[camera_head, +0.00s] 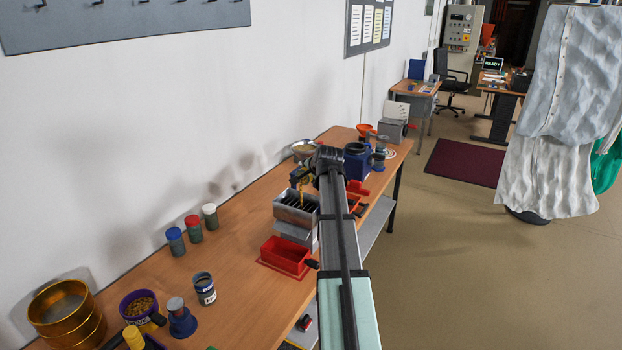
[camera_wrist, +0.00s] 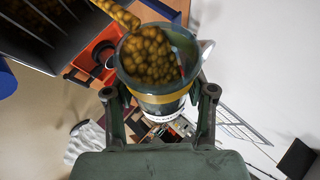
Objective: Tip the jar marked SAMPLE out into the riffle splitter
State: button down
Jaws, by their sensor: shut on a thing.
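My gripper (camera_wrist: 160,115) is shut on a clear jar (camera_wrist: 158,99) with a yellow band, its two fingers on either side. The jar holds brown-yellow granules (camera_wrist: 148,58); its label is not readable here. The jar is tilted, and a stream of granules (camera_wrist: 115,12) runs from its mouth towards the slotted riffle splitter (camera_wrist: 45,30). In the head view the grey metal riffle splitter (camera_head: 297,215) stands on the bench, and my gripper (camera_head: 303,176) is just above it with the stream falling into its slots. My arm hides part of the splitter's right side.
A red tray (camera_head: 285,256) sits in front of the splitter, with another red pan (camera_head: 357,188) to the right. Capped jars (camera_head: 193,228) stand near the wall, and a labelled jar (camera_head: 204,288) stands nearer. A brass sieve (camera_head: 67,314) and purple tub (camera_head: 138,304) are at lower left.

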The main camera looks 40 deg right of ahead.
jog(key=shift+s+a+r+n+t+h+b, duration=0.15)
jog(key=shift+a+n+t+h+b, duration=0.15)
jog(key=shift+h+b, duration=0.45)
jog(key=shift+w+a+r+n+t+h+b, duration=0.1)
jog(key=shift+a+r+n+t+h+b, duration=0.25)
jog(key=shift+b, duration=0.75)
jog(key=shift+s+a+n+t+h+b, duration=0.1)
jog(key=shift+a+n+h+b, duration=0.15)
jog(key=shift+n+h+b, duration=0.5)
jog(key=shift+b, duration=0.4)
jog(key=shift+a+r, duration=0.1)
jog(key=shift+r, duration=0.15)
